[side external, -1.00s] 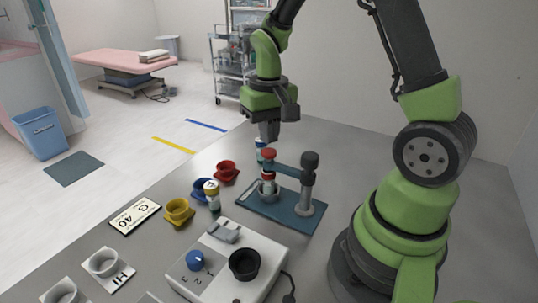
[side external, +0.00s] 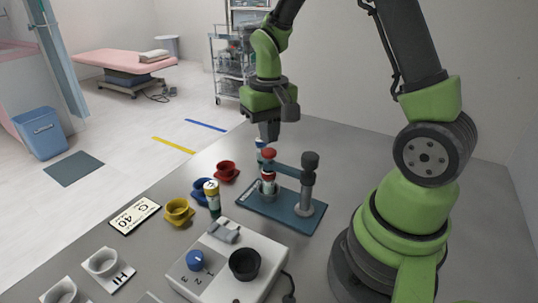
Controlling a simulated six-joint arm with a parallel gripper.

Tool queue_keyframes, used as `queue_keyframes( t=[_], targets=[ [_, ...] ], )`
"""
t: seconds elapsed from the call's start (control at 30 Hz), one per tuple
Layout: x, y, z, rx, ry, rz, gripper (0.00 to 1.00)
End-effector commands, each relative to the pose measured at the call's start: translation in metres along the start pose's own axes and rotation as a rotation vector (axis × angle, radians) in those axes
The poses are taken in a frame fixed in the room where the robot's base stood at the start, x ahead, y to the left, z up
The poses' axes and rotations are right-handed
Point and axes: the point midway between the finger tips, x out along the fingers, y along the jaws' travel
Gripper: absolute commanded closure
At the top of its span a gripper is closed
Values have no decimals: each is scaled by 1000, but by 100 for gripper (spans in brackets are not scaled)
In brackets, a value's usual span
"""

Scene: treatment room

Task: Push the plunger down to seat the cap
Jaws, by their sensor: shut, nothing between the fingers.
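A small press stands on a dark blue base plate (side external: 288,217). It has a grey post, a blue arm and a plunger with a red knob (side external: 268,153) on top. Below the arm, a container (side external: 268,186) with a reddish top sits under the plunger; the cap itself is too small to make out clearly. My gripper (side external: 269,138) is shut and points down directly above the red knob. The gap between fingertips and knob is very small, and I cannot tell if they touch.
Red (side external: 227,171), blue (side external: 200,189) and yellow (side external: 179,211) cups stand left of the press, with a small vial (side external: 212,196) among them. A white box (side external: 227,262) with a blue knob and black cup is in front. Signs (side external: 135,215) lie at left.

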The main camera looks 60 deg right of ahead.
Motion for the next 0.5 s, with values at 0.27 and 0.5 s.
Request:
queue_keyframes(
  t=[0.27, 0.5],
  targets=[
    [3, 0, 0, 0, -2, 0, 100],
    [8, 0, 0, 1, -1, 0, 100]
  ],
)
